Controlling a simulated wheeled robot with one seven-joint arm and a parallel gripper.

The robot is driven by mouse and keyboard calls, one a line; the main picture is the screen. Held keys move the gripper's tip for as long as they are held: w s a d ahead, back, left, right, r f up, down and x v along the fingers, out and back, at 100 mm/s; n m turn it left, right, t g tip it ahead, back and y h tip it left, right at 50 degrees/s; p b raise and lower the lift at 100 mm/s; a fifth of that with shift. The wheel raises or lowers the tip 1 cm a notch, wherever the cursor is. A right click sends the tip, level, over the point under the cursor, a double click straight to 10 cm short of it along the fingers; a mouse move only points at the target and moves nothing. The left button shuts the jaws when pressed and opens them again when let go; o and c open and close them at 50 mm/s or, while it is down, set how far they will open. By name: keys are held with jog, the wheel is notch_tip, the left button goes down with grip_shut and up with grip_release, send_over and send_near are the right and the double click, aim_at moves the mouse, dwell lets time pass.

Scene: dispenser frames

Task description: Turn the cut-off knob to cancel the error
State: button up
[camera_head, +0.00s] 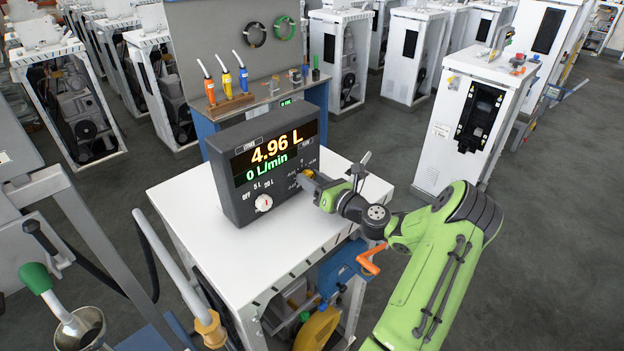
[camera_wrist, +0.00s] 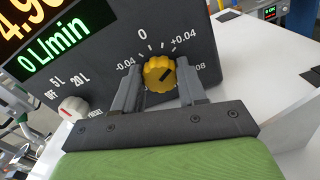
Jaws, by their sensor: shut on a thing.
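The yellow cut-off knob (camera_wrist: 159,74) sits on the dark front of the dispenser's display unit (camera_head: 235,185), low and to the right. Its printed scale shows 0 at the top, -0.04 to the left and +0.04 to the right. A dark mark slants across the knob's face, off the upright line to 0. My gripper (camera_wrist: 158,82) is shut on this knob, with one finger on each side. In the head view my gripper (camera_head: 307,181) reaches the unit from the right and mostly hides the knob. The display reads 4.96 L and 0 L/min.
A white selector knob (camera_head: 263,202), also in the wrist view (camera_wrist: 72,108), is left of the yellow knob, by OFF, 5 L and 20 L marks. The unit stands on a white cabinet (camera_head: 200,205). A blue workbench (camera_head: 205,125) with several coloured nozzles stands behind.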

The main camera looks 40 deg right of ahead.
jog(key=o, duration=1.1)
jog(key=shift+c, duration=0.2)
jog(key=s+b, duration=0.2)
jog(key=s, duration=1.3)
jog(key=shift+s+d, duration=0.2)
jog(key=shift+s, duration=0.2)
